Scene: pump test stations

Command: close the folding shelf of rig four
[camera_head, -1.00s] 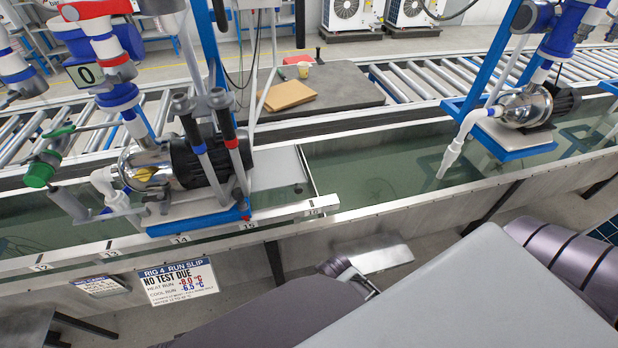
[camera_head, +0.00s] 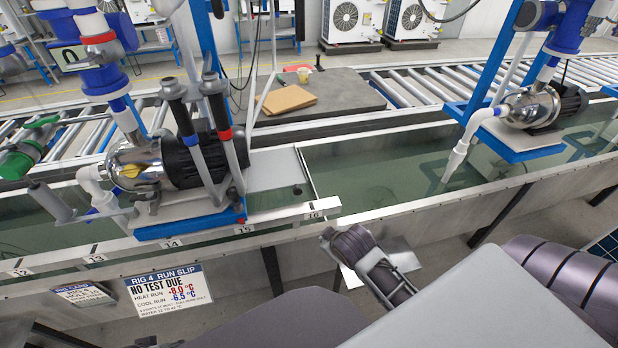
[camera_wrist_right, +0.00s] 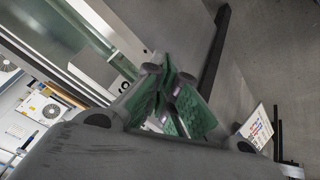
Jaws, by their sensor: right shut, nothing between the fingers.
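Rig four's run slip (camera_head: 168,290) hangs on the front of the trough, under the pump (camera_head: 165,165). A flat grey metal plate (camera_head: 403,256) lies level below the trough's front edge, right of the slip. It looks like the folding shelf, though I cannot be sure. My right gripper (camera_head: 328,236) is in front of this plate and hides part of it. Its fingertips are just below the rail end marked 16. In the right wrist view its green-padded fingers (camera_wrist_right: 160,64) are shut and empty, near the trough wall. My left gripper is not in view.
The trough's front wall (camera_head: 450,215) runs across the view. A pale plate (camera_head: 275,170) spans the water beside the pump. A second pump (camera_head: 530,105) stands at the right. The slip (camera_wrist_right: 256,126) also shows in the right wrist view.

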